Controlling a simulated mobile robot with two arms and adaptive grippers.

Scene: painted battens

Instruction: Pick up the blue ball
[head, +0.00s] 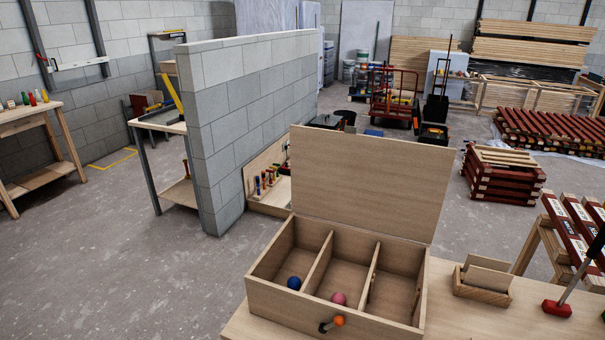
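The blue ball (294,283) lies on the floor of the left compartment of an open wooden box (284,315). The box has three compartments, and its lid (372,180) stands raised at the back. A pink ball (338,298) lies in the middle compartment. An orange ball or knob (338,320) shows at the box's front wall, with a dark part beside it. Neither of my grippers is in the head view.
The box stands on a wooden bench (460,325). A small wooden holder (482,283) and a red block with a rod (557,308) are to its right. A grey block wall (245,110) rises behind left. Open floor lies to the left.

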